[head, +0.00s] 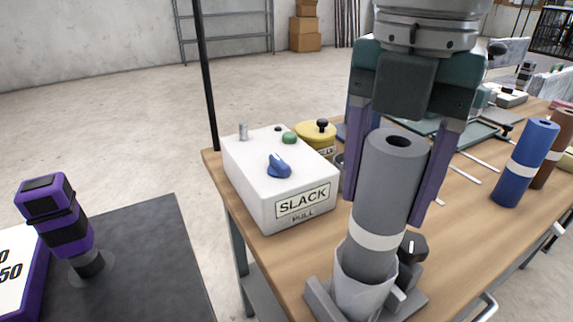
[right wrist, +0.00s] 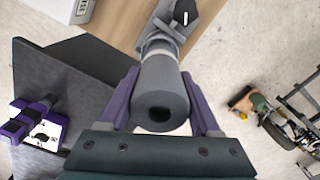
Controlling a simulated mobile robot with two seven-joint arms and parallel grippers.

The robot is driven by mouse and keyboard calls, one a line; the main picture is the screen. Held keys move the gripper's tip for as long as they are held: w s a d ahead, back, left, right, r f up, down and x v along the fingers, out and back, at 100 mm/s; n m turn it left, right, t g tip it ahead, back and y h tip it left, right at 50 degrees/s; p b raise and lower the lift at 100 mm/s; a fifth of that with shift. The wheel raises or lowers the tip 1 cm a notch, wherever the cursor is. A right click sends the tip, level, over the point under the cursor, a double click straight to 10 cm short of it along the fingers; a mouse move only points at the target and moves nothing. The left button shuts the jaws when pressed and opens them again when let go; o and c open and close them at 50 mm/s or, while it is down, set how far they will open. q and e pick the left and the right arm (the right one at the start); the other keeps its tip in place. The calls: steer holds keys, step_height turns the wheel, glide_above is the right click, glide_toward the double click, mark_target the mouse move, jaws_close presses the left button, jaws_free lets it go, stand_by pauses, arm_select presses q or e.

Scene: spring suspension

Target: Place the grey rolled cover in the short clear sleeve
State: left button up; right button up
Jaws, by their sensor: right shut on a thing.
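The grey rolled cover (head: 385,195), a thick upright roll with a pale band and a hollow core, is between the purple fingers of my right gripper (head: 385,208), which is shut on it. Its lower end is at the short clear sleeve (head: 362,288), a pale see-through cup in a grey holder, and appears to be inside its mouth. How deep it sits is hard to tell. In the right wrist view, the roll (right wrist: 163,90) points away from the gripper (right wrist: 162,105) toward the holder. My left gripper is not in view.
A white box (head: 280,185) marked SLACK, with a blue knob, stands left of the roll. A yellow round object (head: 316,140) is behind it. Blue (head: 525,165) and brown (head: 555,150) rolls stand at right. A purple and black object (head: 60,220) is on the dark surface at left.

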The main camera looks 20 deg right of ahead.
mark_target(374, 233)
steer(key=shift+f+b, duration=0.5)
steer(key=shift+f, duration=2.65)
steer(key=o, duration=1.5)
